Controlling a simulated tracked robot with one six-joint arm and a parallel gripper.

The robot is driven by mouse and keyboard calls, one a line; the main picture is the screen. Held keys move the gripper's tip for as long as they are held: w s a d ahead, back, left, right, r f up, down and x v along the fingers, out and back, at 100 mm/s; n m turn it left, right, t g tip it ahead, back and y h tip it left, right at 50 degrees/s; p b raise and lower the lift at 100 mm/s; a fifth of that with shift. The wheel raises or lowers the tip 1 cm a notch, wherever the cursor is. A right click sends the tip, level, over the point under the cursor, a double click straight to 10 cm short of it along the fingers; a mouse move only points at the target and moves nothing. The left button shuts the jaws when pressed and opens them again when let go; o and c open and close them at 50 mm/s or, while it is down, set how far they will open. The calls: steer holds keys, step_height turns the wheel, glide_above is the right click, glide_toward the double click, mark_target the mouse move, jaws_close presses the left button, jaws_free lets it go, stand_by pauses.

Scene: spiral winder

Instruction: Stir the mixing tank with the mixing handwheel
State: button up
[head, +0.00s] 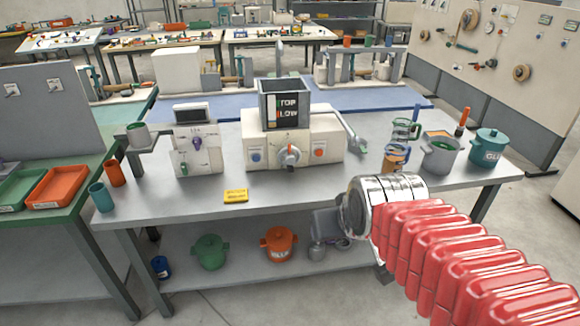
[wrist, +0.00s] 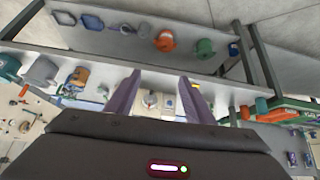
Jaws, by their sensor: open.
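The cream machine (head: 290,133) in the middle of the bench carries a dark open-topped box (head: 284,104), which looks like the mixing tank; its inside is mostly hidden. A round grey and white handwheel (head: 289,155) sits on the machine's front between a blue and an orange button. In the wrist view the handwheel (wrist: 150,101) shows small, between and beyond my fingers. My gripper (wrist: 158,85) is open and empty, its two purple fingers apart. In the head view the fingers are hidden behind my wrist, which is in front of the bench, right of the handwheel.
A cream box with a purple knob (head: 196,142) stands left of the machine. A yellow block (head: 236,196) lies at the bench's front edge. A glass jug, a grey pot (head: 440,158) and a teal pot (head: 489,150) stand at right. A lower shelf holds pots. The bench before the handwheel is clear.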

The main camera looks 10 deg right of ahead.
steer(key=w+f+n+t, duration=0.1)
steer(key=w+f+t, duration=0.2)
steer(key=w, duration=1.1)
steer(key=w+f+n+t, duration=0.1)
steer(key=w+f+t, duration=0.2)
steer(key=w, duration=1.1)
steer(key=n+t, duration=0.1)
steer(key=t, duration=0.4)
glide_toward(291, 163)
steer(key=s, duration=0.6)
steer(key=shift+w+r, duration=0.2)
steer(key=shift+w, duration=0.1)
steer(key=shift+w, duration=6.85)
